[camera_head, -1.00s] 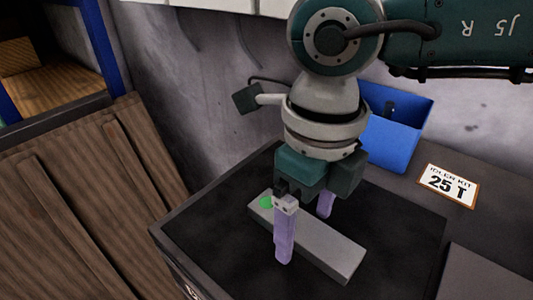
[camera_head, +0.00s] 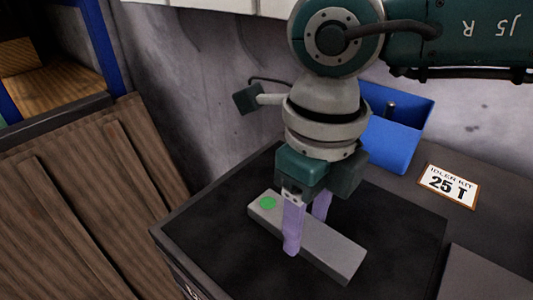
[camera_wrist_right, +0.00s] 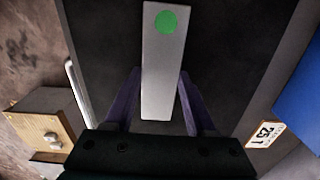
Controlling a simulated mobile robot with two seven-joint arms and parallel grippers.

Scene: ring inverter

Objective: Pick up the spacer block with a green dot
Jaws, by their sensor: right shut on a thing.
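The grey spacer block (camera_head: 338,252) is a long flat bar lying at a slant on the black work surface. A round green dot (camera_head: 268,203) marks its far left end. The right wrist view shows the block (camera_wrist_right: 163,75) lengthwise, with the dot (camera_wrist_right: 166,22) at the top. My right gripper (camera_head: 305,230) points down, with one purple finger on each long side of the block, and is shut on it near the middle. The near finger hides part of the block's side. My left gripper is not in view.
A blue bin (camera_head: 400,135) stands against the wall behind my right arm. A sign reading "25 T" (camera_head: 448,186) lies to its right. Slatted wooden panels (camera_head: 75,205) are at the left. The black surface (camera_head: 215,225) around the block is clear.

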